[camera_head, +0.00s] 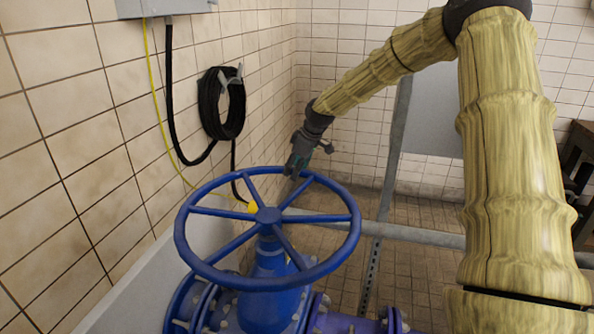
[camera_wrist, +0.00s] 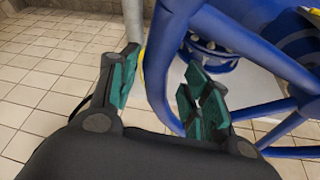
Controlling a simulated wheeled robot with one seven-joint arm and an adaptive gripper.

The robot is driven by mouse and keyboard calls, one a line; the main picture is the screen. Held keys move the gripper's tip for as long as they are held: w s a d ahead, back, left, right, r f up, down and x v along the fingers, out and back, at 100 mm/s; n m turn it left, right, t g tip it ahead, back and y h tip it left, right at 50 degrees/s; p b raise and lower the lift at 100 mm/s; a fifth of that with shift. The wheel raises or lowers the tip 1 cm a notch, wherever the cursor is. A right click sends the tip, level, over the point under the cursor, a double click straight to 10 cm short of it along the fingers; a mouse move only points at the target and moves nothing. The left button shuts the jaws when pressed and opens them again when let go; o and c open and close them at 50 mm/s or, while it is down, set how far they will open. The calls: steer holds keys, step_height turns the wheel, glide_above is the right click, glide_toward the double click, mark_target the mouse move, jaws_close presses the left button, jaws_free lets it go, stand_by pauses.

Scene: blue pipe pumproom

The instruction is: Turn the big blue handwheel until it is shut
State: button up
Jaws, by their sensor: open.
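The big blue handwheel (camera_head: 268,216) lies flat on top of a blue valve body (camera_head: 268,283) in the head view. Its rim and several spokes are clear of other things on the near side. My gripper (camera_head: 297,166) is at the far rim of the wheel, reaching in from behind. In the wrist view, my gripper (camera_wrist: 160,92) is open, with teal pads on its two fingers. The blue rim (camera_wrist: 160,65) passes between the fingers. I cannot tell whether either pad touches it.
A tiled wall (camera_head: 75,130) runs close along the left, with a coiled black cable (camera_head: 222,103) and a yellow wire. A grey rail (camera_head: 425,235) and upright post (camera_head: 386,190) stand behind the wheel. The tiled floor (camera_wrist: 40,75) beyond is clear.

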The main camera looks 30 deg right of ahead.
steer(key=v, duration=1)
steer(key=shift+d+r, duration=0.3)
steer(key=shift+d, duration=0.1)
steer(key=shift+s, duration=0.2)
